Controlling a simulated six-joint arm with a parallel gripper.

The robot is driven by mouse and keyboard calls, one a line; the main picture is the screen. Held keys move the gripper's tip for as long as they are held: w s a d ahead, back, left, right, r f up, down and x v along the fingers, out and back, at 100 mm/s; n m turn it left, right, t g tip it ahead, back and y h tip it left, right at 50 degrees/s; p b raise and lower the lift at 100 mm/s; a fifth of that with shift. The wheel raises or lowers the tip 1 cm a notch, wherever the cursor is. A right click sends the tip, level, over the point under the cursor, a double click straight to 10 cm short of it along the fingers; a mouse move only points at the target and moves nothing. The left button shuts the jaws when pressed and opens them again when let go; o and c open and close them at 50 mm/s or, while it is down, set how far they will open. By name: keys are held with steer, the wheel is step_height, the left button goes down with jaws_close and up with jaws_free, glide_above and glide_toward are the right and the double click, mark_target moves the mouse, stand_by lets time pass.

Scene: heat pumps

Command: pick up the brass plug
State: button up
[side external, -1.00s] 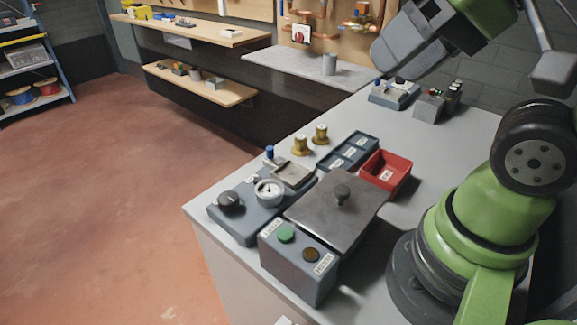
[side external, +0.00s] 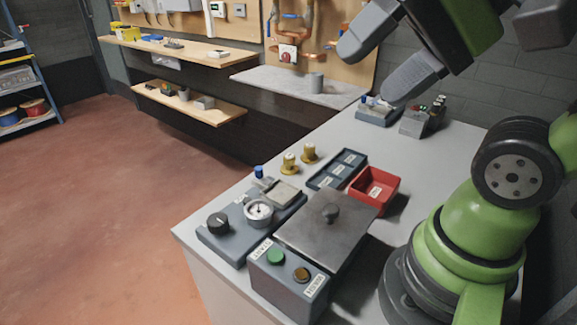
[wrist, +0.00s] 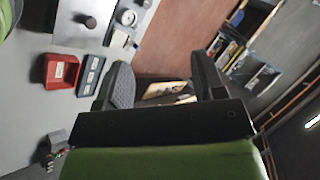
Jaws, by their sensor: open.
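Two brass plugs with pale tops stand upright on the grey bench in the side view. The nearer-left brass plug (side external: 289,164) is by the gauge block, and the other brass plug (side external: 309,153) is just behind it, to the right. My gripper (side external: 368,76) is high above the bench at upper right, well apart from both plugs. Its two grey fingers are spread and nothing is between them. The wrist view shows the open fingers (wrist: 160,68) too. I cannot make out the plugs there; the left finger may cover them.
A red bin (side external: 375,186), a blue compartment tray (side external: 337,169), a lidded metal box (side external: 329,217) and a gauge block (side external: 257,213) crowd the near bench. Small devices (side external: 378,112) stand at its far end. The grey bench top (side external: 385,142) between is clear.

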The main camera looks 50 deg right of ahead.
steer(key=w+a+r+m+t+y, duration=0.1)
steer(key=a+r+m+t+y, duration=0.15)
steer(key=r+m+y, duration=0.4)
steer(key=a+r+m+t+y, duration=0.1)
steer(key=a+r+m+y, duration=0.25)
steer(key=r, duration=0.65)
steer(key=n+g+h, duration=0.7)
steer(key=n+h, duration=0.5)
steer(key=h, duration=0.5)
glide_above(290, 157)
steer(key=s, duration=0.2)
steer(key=shift+t, duration=0.25)
steer(key=f, duration=4.2)
steer(key=shift+s+a+f, duration=0.1)
steer(key=shift+a+f, duration=0.15)
steer(key=shift+f, duration=0.15)
steer(key=shift+w+a+x, duration=0.15)
steer(key=shift+x, duration=1.35)
steer(key=shift+w+a+x, duration=0.15)
steer(key=shift+x, duration=1.4)
